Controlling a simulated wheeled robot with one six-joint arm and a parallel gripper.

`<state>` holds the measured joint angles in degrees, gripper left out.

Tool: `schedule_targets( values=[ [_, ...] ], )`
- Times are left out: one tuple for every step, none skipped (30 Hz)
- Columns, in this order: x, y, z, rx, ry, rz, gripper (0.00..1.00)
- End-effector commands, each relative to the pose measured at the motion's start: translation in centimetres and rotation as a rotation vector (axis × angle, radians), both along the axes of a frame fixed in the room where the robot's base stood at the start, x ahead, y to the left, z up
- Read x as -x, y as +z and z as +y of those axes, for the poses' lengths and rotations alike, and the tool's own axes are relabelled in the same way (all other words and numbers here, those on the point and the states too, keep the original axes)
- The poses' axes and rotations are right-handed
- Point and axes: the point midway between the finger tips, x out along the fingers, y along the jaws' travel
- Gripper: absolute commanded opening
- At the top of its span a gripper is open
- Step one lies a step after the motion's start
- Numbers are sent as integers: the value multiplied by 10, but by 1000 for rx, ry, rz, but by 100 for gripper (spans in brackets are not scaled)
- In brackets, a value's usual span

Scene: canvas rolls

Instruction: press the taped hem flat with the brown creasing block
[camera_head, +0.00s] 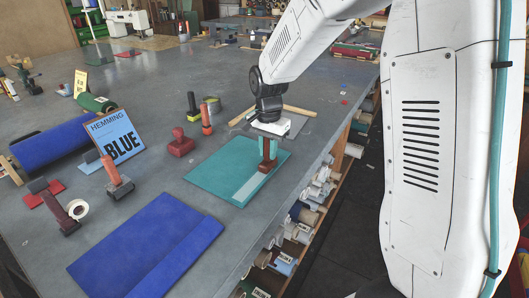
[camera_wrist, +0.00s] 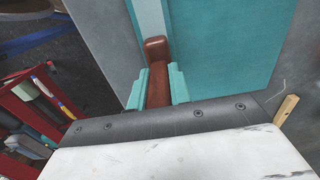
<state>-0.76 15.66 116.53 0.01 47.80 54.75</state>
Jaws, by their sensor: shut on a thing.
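The teal canvas (camera_head: 220,168) lies flat on the grey table, with a pale tape strip (camera_head: 247,187) along its right-hand hem. My gripper (camera_head: 267,150) has teal fingers shut on the brown creasing block (camera_head: 267,166), held over the far part of the strip. In the wrist view, the block (camera_wrist: 155,50) sits between the fingers (camera_wrist: 157,88), with the pale strip (camera_wrist: 148,15) running up to its end and teal canvas (camera_wrist: 215,45) to the right. I cannot tell whether the block touches the hem. The strip under the block is hidden.
A blue canvas (camera_head: 145,245) lies at the near left. A "HEMMING BLUE" sign (camera_head: 115,137), a red-based tool (camera_head: 181,143) and an orange-handled tool (camera_head: 117,178) stand left of the teal canvas. The table's right edge is close, above a shelf of rolls (camera_head: 300,212).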

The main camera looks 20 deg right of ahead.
Motion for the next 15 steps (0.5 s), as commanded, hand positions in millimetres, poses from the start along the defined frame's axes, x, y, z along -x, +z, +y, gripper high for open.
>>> schedule_targets(
  values=[
    [-1, -1, -1, 1, 0, 1, 0],
    [-1, -1, -2, 1, 0, 1, 0],
    [-1, -1, -2, 1, 0, 1, 0],
    [-1, -1, -1, 1, 0, 1, 0],
    [-1, -1, -2, 1, 0, 1, 0],
    [-1, -1, -1, 1, 0, 1, 0],
    [-1, -1, -2, 1, 0, 1, 0],
    [-1, -1, -1, 1, 0, 1, 0],
    [-1, -1, -1, 1, 0, 1, 0],
    [-1, -1, -2, 1, 0, 1, 0],
    [-1, -1, -2, 1, 0, 1, 0],
    [-1, -1, -2, 1, 0, 1, 0],
    [-2, -1, -3, 1, -1, 1, 0],
    [-2, -1, -4, 1, -1, 1, 0],
    [-4, -1, -6, 1, -1, 1, 0]
  ],
)
